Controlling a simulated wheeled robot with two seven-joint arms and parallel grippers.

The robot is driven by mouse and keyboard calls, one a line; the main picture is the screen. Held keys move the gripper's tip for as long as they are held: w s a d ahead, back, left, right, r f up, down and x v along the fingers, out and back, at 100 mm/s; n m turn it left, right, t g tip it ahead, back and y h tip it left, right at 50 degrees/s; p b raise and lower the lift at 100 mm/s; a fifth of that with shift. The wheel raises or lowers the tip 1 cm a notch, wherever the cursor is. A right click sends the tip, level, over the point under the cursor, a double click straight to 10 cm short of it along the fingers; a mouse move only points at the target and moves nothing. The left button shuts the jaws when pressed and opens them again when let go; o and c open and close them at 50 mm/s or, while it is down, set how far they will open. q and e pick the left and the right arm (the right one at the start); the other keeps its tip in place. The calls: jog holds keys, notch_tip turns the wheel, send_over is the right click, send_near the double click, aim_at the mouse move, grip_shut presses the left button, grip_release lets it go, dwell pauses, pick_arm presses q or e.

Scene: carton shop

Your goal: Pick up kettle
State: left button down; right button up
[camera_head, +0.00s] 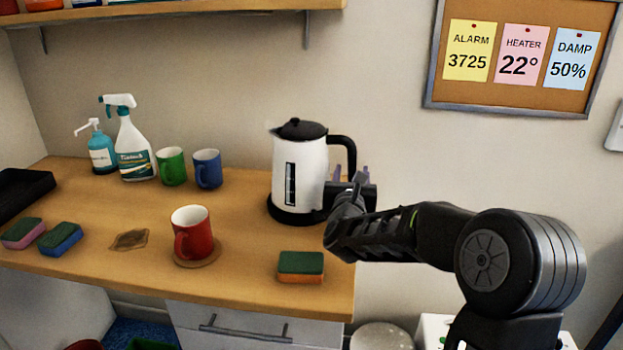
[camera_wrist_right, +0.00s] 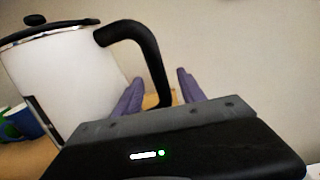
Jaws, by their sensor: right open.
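The white kettle (camera_head: 305,172) with a black lid and black handle stands upright on a black base on the counter in the head view. Its handle faces right. My right gripper (camera_head: 350,174) is at the handle's right side, partly in front of it. In the right wrist view the kettle (camera_wrist_right: 75,85) fills the left side. My right gripper's purple fingers (camera_wrist_right: 158,92) are open, with the lower end of the black handle (camera_wrist_right: 155,60) showing between them. I cannot tell whether they touch it. My left gripper is not in view.
A red mug (camera_head: 191,236) sits on a coaster in front. A green-and-orange sponge (camera_head: 301,267) lies near the counter's front edge. A green mug (camera_head: 171,166), a blue mug (camera_head: 208,168) and a spray bottle (camera_head: 134,150) stand left of the kettle. Counter between them is free.

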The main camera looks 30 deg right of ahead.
jog(key=p+x, duration=0.2)
jog(key=x, duration=0.2)
jog(key=shift+w+d, duration=0.25)
jog(key=shift+w, duration=0.05)
jog(key=shift+w+d+f, duration=0.1)
jog(key=shift+w+d, duration=0.05)
jog(key=shift+w, duration=0.05)
dwell(0.4)
grip_shut()
dwell(0.4)
dwell(0.8)
jog(key=shift+r, duration=0.25)
